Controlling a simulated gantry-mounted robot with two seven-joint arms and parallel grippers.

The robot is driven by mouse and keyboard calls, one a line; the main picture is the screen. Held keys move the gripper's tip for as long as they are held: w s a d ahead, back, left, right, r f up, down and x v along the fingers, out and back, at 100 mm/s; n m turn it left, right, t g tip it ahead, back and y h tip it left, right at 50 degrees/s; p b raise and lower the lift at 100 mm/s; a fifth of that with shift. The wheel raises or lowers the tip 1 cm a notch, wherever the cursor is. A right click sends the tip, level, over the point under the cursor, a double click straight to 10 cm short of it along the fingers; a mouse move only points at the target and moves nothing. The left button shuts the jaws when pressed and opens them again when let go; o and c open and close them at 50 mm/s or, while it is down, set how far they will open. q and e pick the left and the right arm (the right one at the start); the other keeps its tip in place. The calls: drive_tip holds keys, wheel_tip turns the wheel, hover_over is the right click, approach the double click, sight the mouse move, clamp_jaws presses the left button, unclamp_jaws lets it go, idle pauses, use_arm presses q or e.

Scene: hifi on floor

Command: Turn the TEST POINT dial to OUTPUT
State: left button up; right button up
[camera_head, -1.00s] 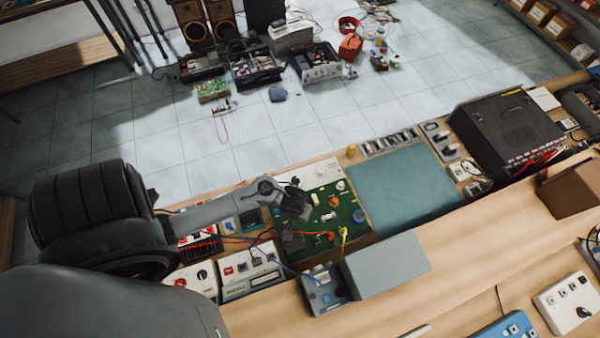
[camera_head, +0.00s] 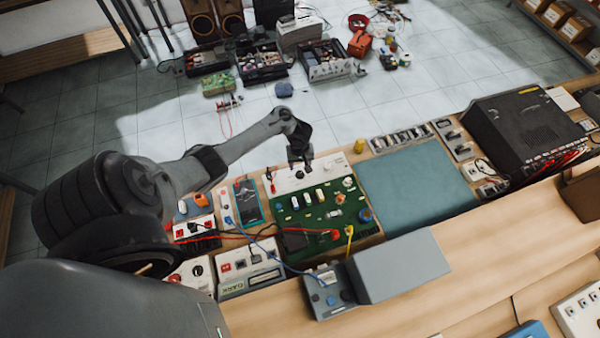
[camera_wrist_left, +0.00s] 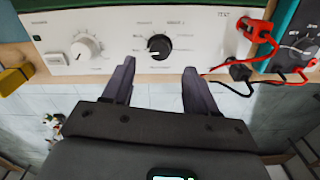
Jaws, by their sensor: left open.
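A white control panel (camera_wrist_left: 120,30) runs along the edge of the green circuit board (camera_head: 322,212) and fills the upper part of the left wrist view. On it is a black dial (camera_wrist_left: 159,45) with a light mark toward its lower left. The small labels around it are too blurred to read surely. My left gripper (camera_wrist_left: 159,67) is open and empty, its two fingers pointing at the panel with the black dial ahead of the gap, apart from it. In the head view the left gripper (camera_head: 300,163) is over the panel's far side. My right gripper is not in view.
A white dial (camera_wrist_left: 86,48) sits left of the black one. A red plug (camera_wrist_left: 257,30) and a black clip (camera_wrist_left: 239,70) with leads are at the panel's right. A teal mat (camera_head: 415,190) and a grey box (camera_head: 398,268) lie beside the board.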

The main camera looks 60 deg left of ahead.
sight(300, 172)
use_arm(q)
drive_tip(key=shift+f+b, duration=0.9)
drive_tip(key=shift+f, duration=2.05)
drive_tip(key=shift+c, duration=0.2)
drive_tip(key=c, duration=1)
drive_tip(key=shift+m, duration=0.3)
